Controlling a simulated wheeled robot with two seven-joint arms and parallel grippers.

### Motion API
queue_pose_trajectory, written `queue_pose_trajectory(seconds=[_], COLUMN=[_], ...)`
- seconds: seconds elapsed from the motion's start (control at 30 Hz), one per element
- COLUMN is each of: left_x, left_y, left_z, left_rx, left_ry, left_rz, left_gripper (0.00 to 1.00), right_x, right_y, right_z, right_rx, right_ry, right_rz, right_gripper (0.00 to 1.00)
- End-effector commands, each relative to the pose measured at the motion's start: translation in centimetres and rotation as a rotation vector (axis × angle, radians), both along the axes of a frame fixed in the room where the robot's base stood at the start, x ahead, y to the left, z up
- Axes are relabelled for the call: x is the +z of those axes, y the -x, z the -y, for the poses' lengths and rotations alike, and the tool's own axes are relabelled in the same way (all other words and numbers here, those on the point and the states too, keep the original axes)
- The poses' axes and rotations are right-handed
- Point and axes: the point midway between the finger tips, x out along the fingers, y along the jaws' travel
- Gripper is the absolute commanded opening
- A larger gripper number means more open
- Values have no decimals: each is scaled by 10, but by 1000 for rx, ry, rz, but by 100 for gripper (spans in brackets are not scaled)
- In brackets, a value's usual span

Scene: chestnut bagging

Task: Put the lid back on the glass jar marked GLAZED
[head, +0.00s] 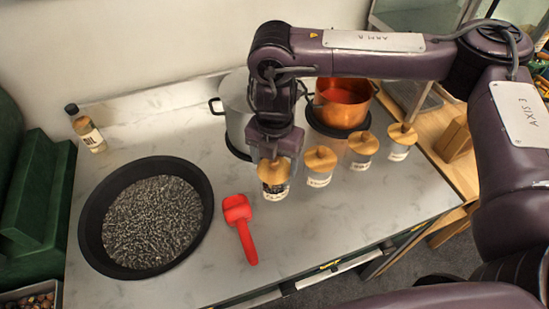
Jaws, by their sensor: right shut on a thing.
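Several small glass jars with round wooden lids stand in a slanting row on the marble-look counter. My right gripper (274,158) points down over the leftmost jar (275,192), which has dark contents and a label too small to read. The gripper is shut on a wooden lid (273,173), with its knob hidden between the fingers. The lid is at the jar's mouth; I cannot tell whether it is seated or slightly above. The other jars (319,180) (361,162) (399,152) have lids on. I cannot tell which label reads GLAZED. My left gripper is not in view.
A steel pot (238,110) and a copper pot (342,98) stand behind the jars. A black pan (88,228) of dark pellets, a red scoop (243,232) and an oil bottle (86,130) are at left. Bare counter (340,225) lies in front of the jars.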

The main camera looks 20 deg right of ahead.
Motion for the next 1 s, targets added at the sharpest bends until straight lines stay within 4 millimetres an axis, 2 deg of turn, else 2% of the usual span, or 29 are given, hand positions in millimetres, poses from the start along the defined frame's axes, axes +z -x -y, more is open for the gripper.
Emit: queue_pose_trajectory(seconds=[0.17, 0.2, 0.37, 0.8, 1.0], left_x=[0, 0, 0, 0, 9], left_y=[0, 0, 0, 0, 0], left_z=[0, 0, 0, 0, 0], left_rx=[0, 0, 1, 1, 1], left_ry=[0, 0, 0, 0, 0], left_rz=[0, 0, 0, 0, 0], left_gripper=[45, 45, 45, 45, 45], right_x=[0, 0, 0, 0, 8], right_y=[0, 0, 0, 0, 0], right_z=[0, 0, 0, 0, 0], right_rx=[0, 0, 0, 0, 0], right_ry=[0, 0, 1, 0, 1], right_rz=[0, 0, 1, 0, 1], right_gripper=[50, 77, 97, 100, 100])
